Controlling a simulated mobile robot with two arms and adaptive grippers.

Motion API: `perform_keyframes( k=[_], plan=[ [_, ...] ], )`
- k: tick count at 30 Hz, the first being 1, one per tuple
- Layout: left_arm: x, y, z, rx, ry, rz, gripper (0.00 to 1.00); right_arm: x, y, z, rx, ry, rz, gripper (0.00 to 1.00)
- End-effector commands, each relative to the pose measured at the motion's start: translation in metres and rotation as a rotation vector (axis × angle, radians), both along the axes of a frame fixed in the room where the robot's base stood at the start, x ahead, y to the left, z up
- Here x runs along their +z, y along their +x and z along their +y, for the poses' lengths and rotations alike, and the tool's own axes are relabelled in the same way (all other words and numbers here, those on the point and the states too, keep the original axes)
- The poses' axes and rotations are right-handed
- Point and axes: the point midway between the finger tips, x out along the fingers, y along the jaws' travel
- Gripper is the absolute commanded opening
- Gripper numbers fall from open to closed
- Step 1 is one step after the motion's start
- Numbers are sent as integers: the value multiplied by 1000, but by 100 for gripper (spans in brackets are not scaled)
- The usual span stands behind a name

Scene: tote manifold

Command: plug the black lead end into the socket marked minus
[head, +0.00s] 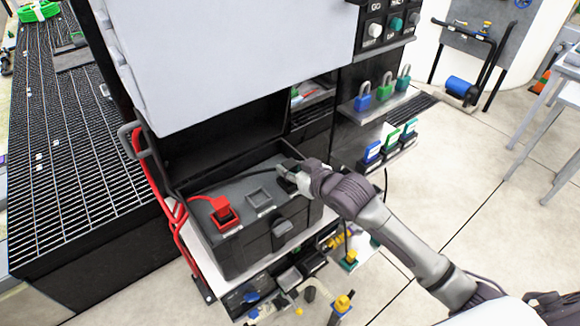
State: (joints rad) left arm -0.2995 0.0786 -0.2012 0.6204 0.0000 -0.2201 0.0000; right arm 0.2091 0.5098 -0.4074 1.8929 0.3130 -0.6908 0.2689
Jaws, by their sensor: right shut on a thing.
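My right gripper (293,174) is shut on the black lead end (285,166) at the far right of the dark grey box's top. The black lead (240,180) runs left from it across the top. The gripper hides most of this end and whatever is right under it, so I cannot tell whether it sits in a socket. A grey square socket (259,195) in the middle of the top is empty. At the left, a red plug (221,206) sits at a red-rimmed socket (227,223). The socket marks are too small to read. My left gripper is not in view.
A light grey panel (230,60) overhangs the dark grey box (235,258). Padlocks (363,97) stand on a shelf at the right. Below the box is a rack (285,285) with small tools.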

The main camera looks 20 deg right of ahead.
Motion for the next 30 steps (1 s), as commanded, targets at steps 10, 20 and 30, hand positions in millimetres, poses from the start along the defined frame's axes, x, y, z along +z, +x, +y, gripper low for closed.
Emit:
perform_keyframes(
  k=[10,20,30],
  plan=[
    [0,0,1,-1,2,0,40,1,0,0,0,0,-1,55],
    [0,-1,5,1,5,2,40,2,-5,-2,1,0,0,55],
    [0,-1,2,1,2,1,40,26,-63,-23,1,-1,2,55]
  ],
)
